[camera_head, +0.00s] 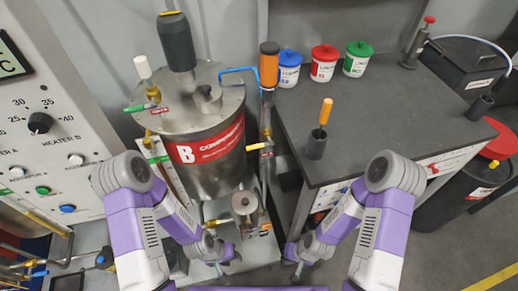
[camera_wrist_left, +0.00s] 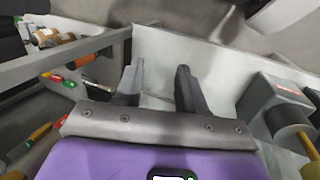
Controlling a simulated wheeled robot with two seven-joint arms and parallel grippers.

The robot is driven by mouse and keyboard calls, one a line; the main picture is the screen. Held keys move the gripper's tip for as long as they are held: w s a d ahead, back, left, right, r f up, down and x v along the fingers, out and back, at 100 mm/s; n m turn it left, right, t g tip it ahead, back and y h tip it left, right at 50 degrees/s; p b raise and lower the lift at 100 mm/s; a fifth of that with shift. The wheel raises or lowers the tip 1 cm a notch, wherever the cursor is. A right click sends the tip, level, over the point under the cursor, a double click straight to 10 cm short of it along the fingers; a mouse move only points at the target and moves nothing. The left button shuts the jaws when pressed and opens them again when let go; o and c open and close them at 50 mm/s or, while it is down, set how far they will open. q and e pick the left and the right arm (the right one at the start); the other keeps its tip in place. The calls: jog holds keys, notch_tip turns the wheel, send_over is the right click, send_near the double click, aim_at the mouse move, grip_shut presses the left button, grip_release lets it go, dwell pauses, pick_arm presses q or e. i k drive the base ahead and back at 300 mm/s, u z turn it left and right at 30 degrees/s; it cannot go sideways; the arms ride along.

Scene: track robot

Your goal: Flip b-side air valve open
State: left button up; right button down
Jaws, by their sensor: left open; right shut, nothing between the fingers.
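The silver B tank (camera_head: 205,150) with a red label stands left of centre in the head view. Small handles sit around it: a green one (camera_head: 134,108) at its left, a blue one (camera_head: 238,70) at its upper right and a yellow one (camera_head: 257,146) at its right. I cannot tell which is the air valve. My left gripper (camera_head: 218,264) is low, below the tank; the left wrist view shows its two fingers (camera_wrist_left: 158,75) apart with nothing between them. My right gripper (camera_head: 296,270) is low beside the workbench, small in view, shut and empty.
The dark workbench (camera_head: 400,120) with lidded pots stands right of the tank. A heater panel (camera_head: 60,120) stands at the left. A small pump (camera_head: 244,205) is under the tank; pipes with red and green handles (camera_wrist_left: 62,82) show in the left wrist view.

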aim_at(261, 145)
jog(key=k, duration=1)
jog(key=z, duration=1)
jog(key=i, duration=0.9)
jog(key=u, duration=0.95)
